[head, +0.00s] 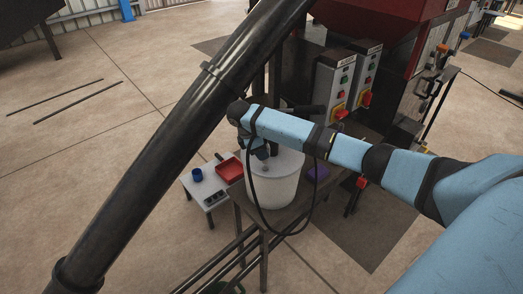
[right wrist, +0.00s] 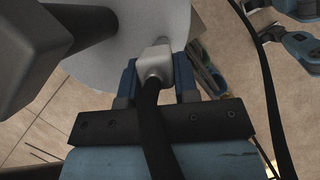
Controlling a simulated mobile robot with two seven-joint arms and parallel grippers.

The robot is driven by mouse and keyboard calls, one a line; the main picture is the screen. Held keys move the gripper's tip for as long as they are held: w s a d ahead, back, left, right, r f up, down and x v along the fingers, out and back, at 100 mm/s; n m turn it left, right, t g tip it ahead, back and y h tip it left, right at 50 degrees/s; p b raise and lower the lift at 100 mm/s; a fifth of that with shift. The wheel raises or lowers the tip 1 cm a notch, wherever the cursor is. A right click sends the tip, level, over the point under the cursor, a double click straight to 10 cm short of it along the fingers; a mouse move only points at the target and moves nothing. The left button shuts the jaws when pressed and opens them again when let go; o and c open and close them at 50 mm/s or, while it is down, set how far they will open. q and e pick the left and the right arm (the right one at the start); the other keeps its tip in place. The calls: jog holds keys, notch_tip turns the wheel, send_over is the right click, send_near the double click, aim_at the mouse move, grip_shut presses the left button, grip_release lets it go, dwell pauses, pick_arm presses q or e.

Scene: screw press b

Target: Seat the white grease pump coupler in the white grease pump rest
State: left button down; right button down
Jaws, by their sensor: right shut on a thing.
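My right gripper (head: 262,154) is over the white grease pump drum (head: 275,188), reaching in from the right. In the right wrist view its blue fingers (right wrist: 157,75) are shut on the pale coupler (right wrist: 155,60), with a black hose (right wrist: 160,125) running back from it. The drum's white surface (right wrist: 125,52) lies just beyond the coupler there; I cannot tell whether they touch. In the head view the hose (head: 252,190) hangs in a loop in front of the drum. The rest cannot be made out clearly in either view. My left gripper is not in view.
A thick dark pipe (head: 170,150) crosses the head view diagonally, left of the drum. A low grey table holds a red tray (head: 230,169) and a blue cup (head: 197,174). A purple item (head: 318,174) lies right of the drum. Control boxes (head: 333,88) stand behind.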

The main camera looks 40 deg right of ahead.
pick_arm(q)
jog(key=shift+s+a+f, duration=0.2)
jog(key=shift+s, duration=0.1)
pick_arm(e)
jog(key=shift+f, duration=0.2)
jog(key=shift+f, duration=0.9)
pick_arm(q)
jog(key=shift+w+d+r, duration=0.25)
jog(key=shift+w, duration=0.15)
pick_arm(e)
jog(key=shift+f, duration=0.3)
jog(key=c, duration=0.8)
grip_release()
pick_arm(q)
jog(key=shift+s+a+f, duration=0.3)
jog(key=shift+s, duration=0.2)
